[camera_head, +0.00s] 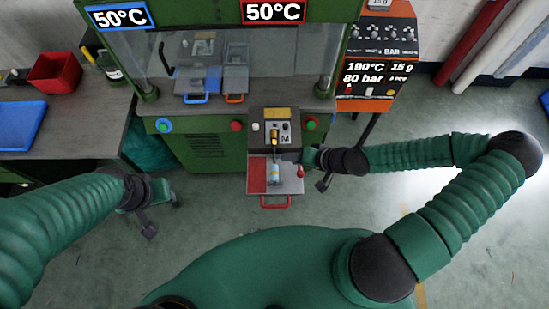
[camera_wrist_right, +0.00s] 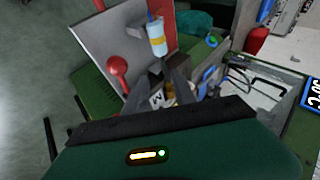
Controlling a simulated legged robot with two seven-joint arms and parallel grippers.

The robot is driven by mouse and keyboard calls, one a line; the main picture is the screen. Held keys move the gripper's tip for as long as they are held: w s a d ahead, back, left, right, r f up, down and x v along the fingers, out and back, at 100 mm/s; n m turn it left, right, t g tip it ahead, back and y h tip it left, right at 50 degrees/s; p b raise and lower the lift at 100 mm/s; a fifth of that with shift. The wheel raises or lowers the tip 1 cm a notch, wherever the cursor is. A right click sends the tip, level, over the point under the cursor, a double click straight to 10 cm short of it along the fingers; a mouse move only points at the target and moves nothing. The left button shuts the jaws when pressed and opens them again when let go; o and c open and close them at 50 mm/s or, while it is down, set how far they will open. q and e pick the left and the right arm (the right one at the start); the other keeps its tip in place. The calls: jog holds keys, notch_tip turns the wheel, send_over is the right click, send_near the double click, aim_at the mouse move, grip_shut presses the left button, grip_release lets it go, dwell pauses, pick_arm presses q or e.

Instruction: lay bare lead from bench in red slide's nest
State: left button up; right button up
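A tray with a red left part and a grey right part, taken as the red slide (camera_head: 257,175), sticks out of the green machine's front with a red handle (camera_head: 275,205). A small pale cylinder with a yellow band (camera_head: 274,179) is on or over it; it also shows in the right wrist view (camera_wrist_right: 156,38). I cannot tell any bare lead or the nest. My right gripper (camera_head: 306,158) is at the slide's right side; its fingers (camera_wrist_right: 168,78) are apart, with nothing visible between them. My left gripper (camera_head: 150,212) hangs over the floor at left; its fingers are unclear.
A grey bench (camera_head: 75,108) at left carries a red bin (camera_head: 55,72), a blue tray (camera_head: 20,126) and a bottle (camera_head: 110,66). Blue-handled and orange-handled slides (camera_head: 236,84) sit in the press. A red knob (camera_wrist_right: 117,67) stands at the slide's edge. An orange injection unit (camera_head: 378,50) is at right.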

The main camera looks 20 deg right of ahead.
aim_at(274, 155)
jog(key=shift+x, duration=0.9)
jog(key=x, duration=0.3)
jog(key=p+x, duration=0.1)
jog(key=x, duration=0.1)
jog(key=shift+w+a+r, duration=0.1)
jog(key=shift+w+a, duration=0.05)
jog(key=shift+a, duration=0.35)
jog(key=shift+d, duration=0.25)
grip_shut()
